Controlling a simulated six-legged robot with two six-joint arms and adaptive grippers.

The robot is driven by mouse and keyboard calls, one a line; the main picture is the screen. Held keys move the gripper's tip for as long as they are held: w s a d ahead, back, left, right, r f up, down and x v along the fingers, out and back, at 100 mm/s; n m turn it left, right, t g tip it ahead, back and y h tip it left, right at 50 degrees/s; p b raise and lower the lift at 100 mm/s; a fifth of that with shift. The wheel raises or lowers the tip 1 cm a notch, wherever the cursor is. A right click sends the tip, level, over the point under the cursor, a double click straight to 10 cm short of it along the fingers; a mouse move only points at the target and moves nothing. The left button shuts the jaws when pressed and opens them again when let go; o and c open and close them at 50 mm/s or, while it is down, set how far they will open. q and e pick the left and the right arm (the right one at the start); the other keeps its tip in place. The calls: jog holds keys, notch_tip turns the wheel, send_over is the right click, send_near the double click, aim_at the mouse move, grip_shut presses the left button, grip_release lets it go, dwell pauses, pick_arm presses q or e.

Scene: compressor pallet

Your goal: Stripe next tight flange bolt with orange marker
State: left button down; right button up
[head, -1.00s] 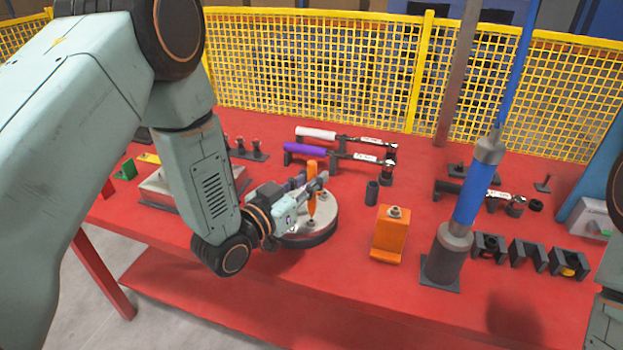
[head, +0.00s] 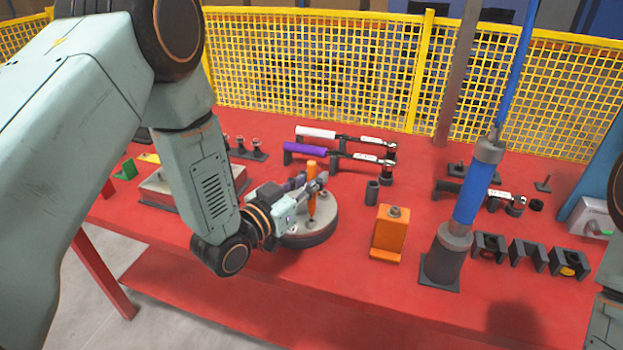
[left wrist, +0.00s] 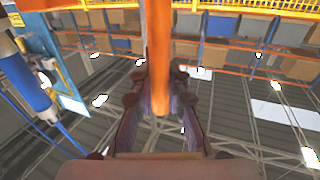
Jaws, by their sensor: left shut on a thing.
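My left gripper (head: 309,190) is shut on the orange marker (head: 311,180), which it holds upright over the round grey flange (head: 318,230). The marker's lower tip is close to a bolt on the flange's top face; I cannot tell whether it touches. Other bolt heads on the flange are partly hidden by the gripper and my arm. In the left wrist view the marker (left wrist: 159,60) runs between the two fingers (left wrist: 160,100). My right gripper is not in view; only part of my right arm shows at the right edge.
Wrenches with a white handle (head: 316,133) and a purple handle (head: 305,148) lie on stands behind the flange. An orange block (head: 388,235), a dark socket (head: 372,191) and a blue cylinder on a post (head: 467,198) stand to the right. Red table (head: 340,268) is clear in front.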

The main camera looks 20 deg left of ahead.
aim_at(312, 163)
pick_arm(q)
jog(key=shift+f+b, duration=0.35)
jog(key=shift+f, duration=0.15)
jog(key=shift+r, duration=0.15)
dwell(0.3)
jog(key=shift+r+p, duration=2.15)
jog(key=shift+r, duration=0.3)
jog(key=shift+f, duration=0.1)
